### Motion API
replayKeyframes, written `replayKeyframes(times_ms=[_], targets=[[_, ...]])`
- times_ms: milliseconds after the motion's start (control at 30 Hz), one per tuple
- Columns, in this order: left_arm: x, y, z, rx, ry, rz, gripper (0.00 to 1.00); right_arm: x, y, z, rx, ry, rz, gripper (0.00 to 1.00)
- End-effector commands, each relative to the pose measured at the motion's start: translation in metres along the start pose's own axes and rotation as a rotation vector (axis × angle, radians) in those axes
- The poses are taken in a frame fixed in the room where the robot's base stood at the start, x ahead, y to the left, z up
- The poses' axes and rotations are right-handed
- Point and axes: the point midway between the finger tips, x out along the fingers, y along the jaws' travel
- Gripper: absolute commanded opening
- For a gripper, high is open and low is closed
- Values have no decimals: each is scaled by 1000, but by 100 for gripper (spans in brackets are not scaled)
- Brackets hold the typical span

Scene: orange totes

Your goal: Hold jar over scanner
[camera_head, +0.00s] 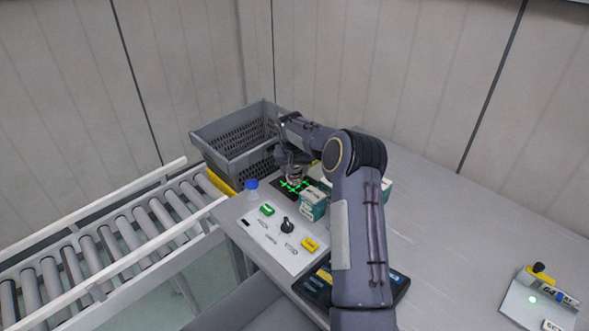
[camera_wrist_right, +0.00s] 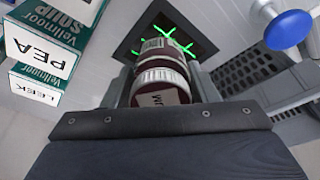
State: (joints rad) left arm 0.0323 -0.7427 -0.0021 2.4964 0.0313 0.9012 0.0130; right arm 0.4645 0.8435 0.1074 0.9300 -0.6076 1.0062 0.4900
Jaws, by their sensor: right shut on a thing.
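My right gripper (camera_head: 291,168) reaches over the table and is shut on a dark red jar (camera_head: 295,178) with a whitish band. In the wrist view the jar (camera_wrist_right: 163,72) sits between the two fingers (camera_wrist_right: 162,84). The scanner (camera_head: 284,187) is a dark square plate with bright green crossing lines. The jar is above it, and in the wrist view the scanner (camera_wrist_right: 132,38) shows behind the jar, partly hidden by it. The gap between them cannot be judged exactly. My left gripper is not in view.
Soup boxes (camera_head: 312,204) stand close beside the scanner, also in the wrist view (camera_wrist_right: 50,45). A grey crate (camera_head: 236,138) is behind, a roller conveyor (camera_head: 120,240) at left. A small stand (camera_head: 540,300) is at far right.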

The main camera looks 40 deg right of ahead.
Motion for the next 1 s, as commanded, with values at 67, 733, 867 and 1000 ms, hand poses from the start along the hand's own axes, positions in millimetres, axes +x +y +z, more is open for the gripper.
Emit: replayKeyframes(times_ms=[67, 733, 867, 1000], targets=[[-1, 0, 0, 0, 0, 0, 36, -2, 0, -1, 1, 3, -1, 20], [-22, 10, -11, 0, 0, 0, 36, -45, 2, -14, 0, 2, 0, 20], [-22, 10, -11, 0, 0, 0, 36, -44, 2, -14, 0, 2, 0, 20], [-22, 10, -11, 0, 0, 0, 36, -44, 2, -14, 0, 2, 0, 20]])
